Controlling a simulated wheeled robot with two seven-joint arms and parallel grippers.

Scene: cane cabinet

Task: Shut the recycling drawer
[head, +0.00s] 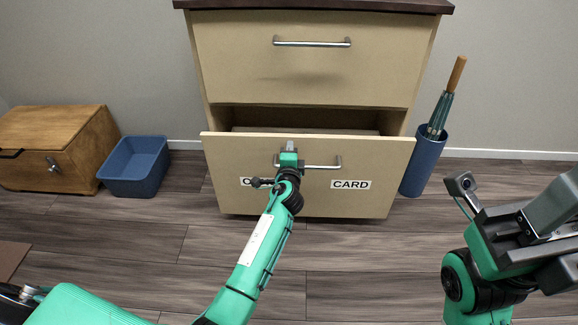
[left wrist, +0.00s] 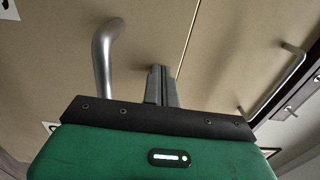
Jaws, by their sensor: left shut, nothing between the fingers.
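The lower drawer (head: 375,151) of the cabinet is pulled partly out, with a dark gap showing behind its front. A "CARD" label (head: 350,184) is on its right, and a left label is partly hidden by my arm. Its bar handle (head: 325,167) is partly covered by my left gripper (head: 290,146). That gripper is shut and empty, its fingertips at the drawer front near the handle; contact cannot be told. In the left wrist view, the shut fingers (left wrist: 161,86) point at the tan front beside a metal handle (left wrist: 102,58). My right gripper (head: 550,225) is off to the right, away from the drawer.
The upper drawer (head: 310,65) is closed. A wooden chest (head: 60,145) and a blue bin (head: 135,165) stand left of the cabinet. A blue umbrella stand (head: 423,163) stands close to its right. The floor in front is clear.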

